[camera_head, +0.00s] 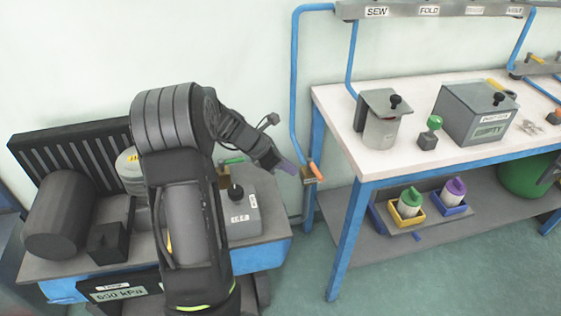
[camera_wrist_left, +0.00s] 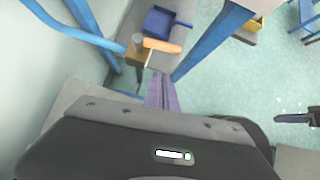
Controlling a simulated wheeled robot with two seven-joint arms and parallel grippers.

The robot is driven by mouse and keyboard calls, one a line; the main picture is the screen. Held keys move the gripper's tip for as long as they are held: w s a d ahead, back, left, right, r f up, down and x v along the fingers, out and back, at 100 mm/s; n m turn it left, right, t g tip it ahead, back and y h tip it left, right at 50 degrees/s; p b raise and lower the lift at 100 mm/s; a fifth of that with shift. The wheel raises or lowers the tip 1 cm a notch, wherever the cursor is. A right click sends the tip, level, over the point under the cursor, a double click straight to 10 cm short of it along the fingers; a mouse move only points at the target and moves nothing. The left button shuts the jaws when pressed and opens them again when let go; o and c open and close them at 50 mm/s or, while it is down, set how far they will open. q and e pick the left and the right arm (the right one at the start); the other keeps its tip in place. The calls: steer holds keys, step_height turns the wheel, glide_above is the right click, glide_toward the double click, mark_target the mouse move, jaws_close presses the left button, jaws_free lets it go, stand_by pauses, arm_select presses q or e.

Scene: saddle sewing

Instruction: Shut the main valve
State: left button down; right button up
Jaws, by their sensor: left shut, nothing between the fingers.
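A valve with an orange lever (camera_head: 316,172) and a brass body (camera_head: 309,175) sits at the lower end of the blue pipe, left of the workbench. In the left wrist view its orange lever (camera_wrist_left: 162,45) sticks out sideways from the brass body (camera_wrist_left: 137,48). No label shows on it. My left gripper (camera_head: 287,168) has purple fingers, which are shut and empty just left of the valve. In the left wrist view the fingers (camera_wrist_left: 158,92) point toward the lever, with a small apparent gap. A dark part at the right edge of the wrist view may be my right gripper (camera_wrist_left: 293,118); its jaws are unclear.
A blue pipe (camera_head: 294,85) runs up the wall. The workbench (camera_head: 340,110) with a blue leg (camera_head: 343,240) stands close on the right. Floor between them is clear.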

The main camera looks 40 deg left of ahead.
mark_target(308, 169)
arm_select(q)
steer(key=w+d+f, duration=0.1)
steer(key=w+f, duration=0.1)
steer(key=w, duration=0.1)
steer(key=w+d+f, duration=0.1)
steer(key=w, duration=0.1)
steer(key=shift+d, duration=0.3)
arm_select(e)
steer(key=shift+r, duration=0.2)
arm_select(q)
steer(key=shift+w+d+p, duration=0.1)
steer(key=shift+p, duration=0.25)
arm_select(e)
steer(key=shift+a+r, duration=0.1)
